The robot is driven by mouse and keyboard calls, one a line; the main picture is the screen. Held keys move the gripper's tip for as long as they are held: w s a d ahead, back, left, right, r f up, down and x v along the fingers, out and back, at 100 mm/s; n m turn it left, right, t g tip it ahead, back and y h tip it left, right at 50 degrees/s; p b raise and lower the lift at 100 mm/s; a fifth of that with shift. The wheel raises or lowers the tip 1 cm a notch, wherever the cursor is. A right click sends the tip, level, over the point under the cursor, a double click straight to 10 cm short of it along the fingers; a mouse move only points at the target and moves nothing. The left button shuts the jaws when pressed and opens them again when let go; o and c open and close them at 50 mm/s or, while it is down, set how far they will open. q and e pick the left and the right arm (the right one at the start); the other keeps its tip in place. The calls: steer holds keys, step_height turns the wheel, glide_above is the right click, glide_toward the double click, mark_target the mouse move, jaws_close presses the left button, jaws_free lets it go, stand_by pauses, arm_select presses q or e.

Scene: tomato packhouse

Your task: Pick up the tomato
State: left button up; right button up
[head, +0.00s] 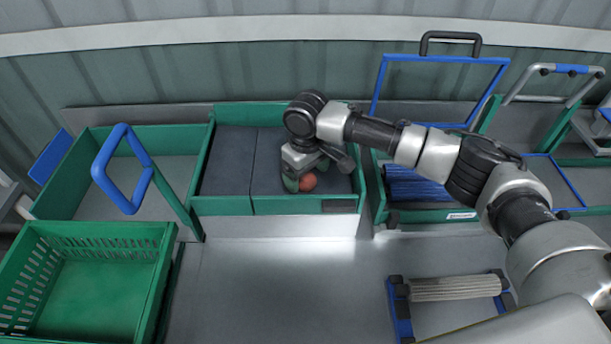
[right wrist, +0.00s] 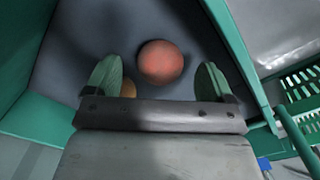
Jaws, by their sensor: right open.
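A red tomato (head: 308,182) lies on the dark padded floor of the green-walled tray (head: 225,205), close to its front wall. In the right wrist view the tomato (right wrist: 160,62) sits just beyond the fingertips, roughly midway between them. A second, orange-yellow round thing (right wrist: 128,89) shows partly beside the left finger; the finger and palm hide the rest. My right gripper (head: 299,182) points down into the tray. Its two green fingers (right wrist: 160,80) are open, with nothing held between them. My left gripper is not in view.
An empty green crate (head: 150,240) stands at the front left. A blue handle (head: 125,165) rises left of the tray. A blue frame (head: 440,57) and a bin with blue rollers stand to the right. The grey surface in front is clear in the middle.

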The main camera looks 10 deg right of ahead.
steer(key=shift+f, duration=1)
steer(key=c, duration=0.8)
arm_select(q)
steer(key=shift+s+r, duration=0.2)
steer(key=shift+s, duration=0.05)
